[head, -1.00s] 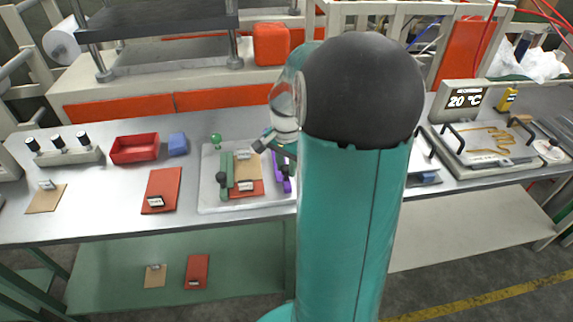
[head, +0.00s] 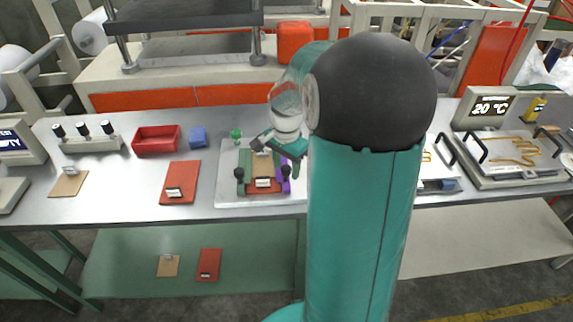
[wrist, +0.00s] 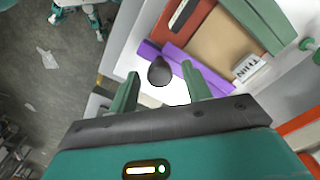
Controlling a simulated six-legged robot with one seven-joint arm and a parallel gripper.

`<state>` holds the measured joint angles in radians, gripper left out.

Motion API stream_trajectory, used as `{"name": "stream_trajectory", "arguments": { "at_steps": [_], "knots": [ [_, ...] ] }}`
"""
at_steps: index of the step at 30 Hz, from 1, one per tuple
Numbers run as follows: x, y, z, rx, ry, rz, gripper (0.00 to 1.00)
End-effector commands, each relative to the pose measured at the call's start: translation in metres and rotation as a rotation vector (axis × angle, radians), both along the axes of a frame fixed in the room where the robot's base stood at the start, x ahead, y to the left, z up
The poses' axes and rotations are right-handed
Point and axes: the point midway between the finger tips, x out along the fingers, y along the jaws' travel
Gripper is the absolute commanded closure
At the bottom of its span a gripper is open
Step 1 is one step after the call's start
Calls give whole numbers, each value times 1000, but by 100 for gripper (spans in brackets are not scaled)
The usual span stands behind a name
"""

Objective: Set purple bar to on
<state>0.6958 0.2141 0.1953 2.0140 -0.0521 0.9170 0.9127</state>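The purple bar (wrist: 178,58) lies along one side of the press plate in the wrist view, with a black knob (wrist: 160,72) standing on it. In the head view, the purple bar (head: 283,161) is partly hidden behind my gripper (head: 281,150). My gripper (wrist: 161,70) is open in the wrist view. Its two green fingers stand on either side of the black knob, with a visible gap at each. I cannot tell how far down the fingertips reach.
A green bar (head: 240,183) with its own black knob lies on the opposite side of the pale tray (head: 228,160). A brown sheet with a label (wrist: 215,42) and a red piece lie between the bars. A green ball-topped knob (head: 236,133) stands behind. A red bin (head: 156,140) is further left.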

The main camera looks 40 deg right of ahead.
Motion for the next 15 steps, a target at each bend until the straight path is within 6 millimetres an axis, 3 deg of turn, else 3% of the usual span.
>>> {"name": "stream_trajectory", "arguments": {
  "at_steps": [8,15],
  "knots": [
    [1,0,14,-2,-2,1,51],
    [1,0,63,-3,-5,1,51]
  ]
}}
